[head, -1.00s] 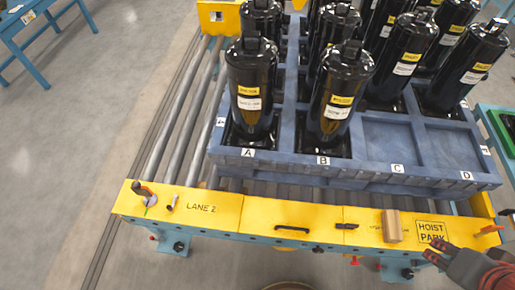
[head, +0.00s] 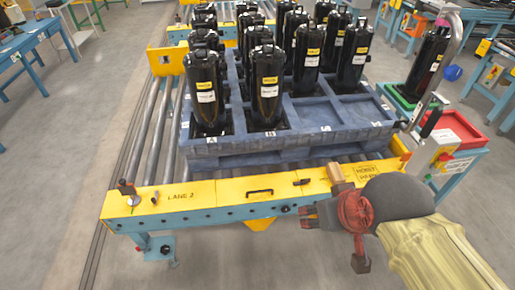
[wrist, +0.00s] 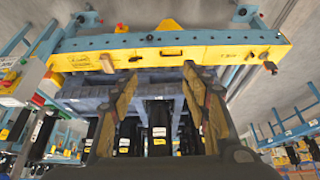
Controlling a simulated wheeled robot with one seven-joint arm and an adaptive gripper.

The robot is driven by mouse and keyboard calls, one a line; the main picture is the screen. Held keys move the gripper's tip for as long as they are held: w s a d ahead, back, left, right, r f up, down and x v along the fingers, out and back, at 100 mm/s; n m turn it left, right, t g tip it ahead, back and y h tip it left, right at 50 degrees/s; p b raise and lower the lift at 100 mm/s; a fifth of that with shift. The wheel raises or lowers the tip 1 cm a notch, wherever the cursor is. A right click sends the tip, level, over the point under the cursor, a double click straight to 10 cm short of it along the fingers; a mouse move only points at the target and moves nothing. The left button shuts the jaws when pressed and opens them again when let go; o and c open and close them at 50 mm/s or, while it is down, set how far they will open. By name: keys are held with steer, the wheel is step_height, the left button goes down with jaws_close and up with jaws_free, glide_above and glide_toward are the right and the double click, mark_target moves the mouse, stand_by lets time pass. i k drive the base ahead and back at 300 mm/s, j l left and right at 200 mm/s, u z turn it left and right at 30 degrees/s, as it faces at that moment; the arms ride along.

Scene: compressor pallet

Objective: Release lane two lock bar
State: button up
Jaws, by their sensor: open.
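The yellow lane front beam (head: 225,192), marked LANE 2, runs across the front of the rollers. A small upright lever with a dark grip (head: 127,190) stands at its left end, with a short peg (head: 154,197) beside it. I cannot tell which part is the lock bar. In the turned-over wrist view, the lever (wrist: 270,66) is at the beam's right end. My gripper (head: 308,215) is in front of the beam, right of its middle, well apart from the lever. In the wrist view my gripper (wrist: 160,88) is open with nothing between its fingers.
A blue pallet (head: 250,148) holds several black compressors; two front bays are empty. A wooden block (head: 337,178) and a black handle (head: 259,192) are on the beam. A hoist post (head: 445,70) and a red tray (head: 461,128) stand right.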

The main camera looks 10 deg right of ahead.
mark_target(439, 164)
steer(key=k, duration=0.15)
steer(key=z, duration=1.65)
steer(key=i+j+z, duration=0.1)
steer(key=i, duration=0.25)
steer(key=i+j, duration=0.2)
steer(key=i, duration=0.2)
steer(key=l+z, duration=0.05)
